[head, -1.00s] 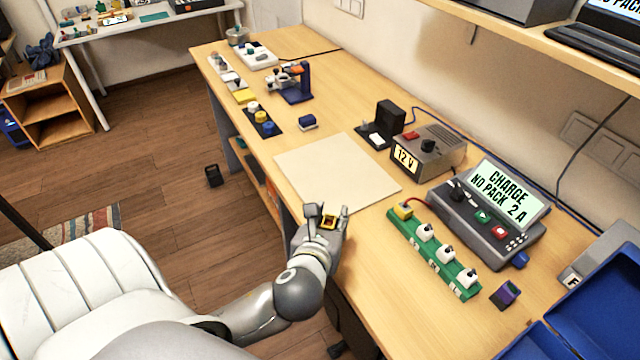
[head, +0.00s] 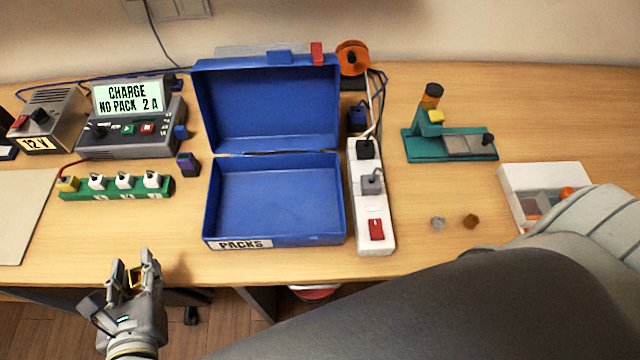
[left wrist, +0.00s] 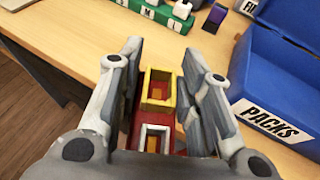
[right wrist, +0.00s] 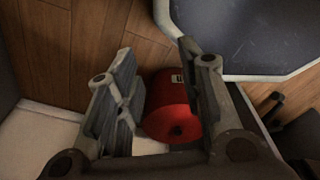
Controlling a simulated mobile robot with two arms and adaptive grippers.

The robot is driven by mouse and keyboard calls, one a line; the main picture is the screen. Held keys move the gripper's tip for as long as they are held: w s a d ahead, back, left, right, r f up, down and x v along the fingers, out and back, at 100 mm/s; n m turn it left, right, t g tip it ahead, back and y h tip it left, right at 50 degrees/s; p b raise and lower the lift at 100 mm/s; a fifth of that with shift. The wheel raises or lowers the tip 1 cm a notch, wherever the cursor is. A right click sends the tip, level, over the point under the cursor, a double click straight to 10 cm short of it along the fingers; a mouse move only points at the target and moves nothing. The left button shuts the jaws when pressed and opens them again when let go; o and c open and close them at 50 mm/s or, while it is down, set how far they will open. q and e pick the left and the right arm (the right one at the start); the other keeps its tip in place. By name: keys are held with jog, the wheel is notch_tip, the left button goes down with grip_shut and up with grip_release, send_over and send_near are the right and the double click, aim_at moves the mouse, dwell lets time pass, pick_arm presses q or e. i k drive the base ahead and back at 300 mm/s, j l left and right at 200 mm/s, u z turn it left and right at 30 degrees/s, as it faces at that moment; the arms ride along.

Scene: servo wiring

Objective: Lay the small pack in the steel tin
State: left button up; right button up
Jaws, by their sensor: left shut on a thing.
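The steel tin (head: 275,237) is a blue hinged box marked PACKS with its lid open; its inside looks empty. It also shows in the left wrist view (left wrist: 257,62) at the right. My left gripper (head: 137,268) is shut on a small red pack with a yellow-framed socket (left wrist: 158,88) and a white-framed one. It holds the pack near the desk's front edge, left of the tin and apart from it. My right gripper (right wrist: 155,65) shows only in its wrist view, with fingers apart and nothing clearly between them.
A purple-black block (head: 188,163) stands just left of the tin, beside a green connector strip (head: 115,188) and the charger (head: 128,138). A white power strip (head: 370,205) adjoins the tin's right side. A red rounded object (right wrist: 168,108) lies beyond my right fingers.

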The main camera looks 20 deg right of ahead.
aim_at(277, 206)
jog(key=k+l, duration=0.1)
jog(key=l, duration=0.35)
jog(key=k+l, duration=0.15)
jog(key=l, duration=0.25)
jog(key=k+l, duration=0.1)
jog(key=l, duration=0.35)
jog(key=k+l, duration=0.1)
jog(key=l, duration=0.35)
jog(key=k+l, duration=0.1)
jog(key=l, duration=0.3)
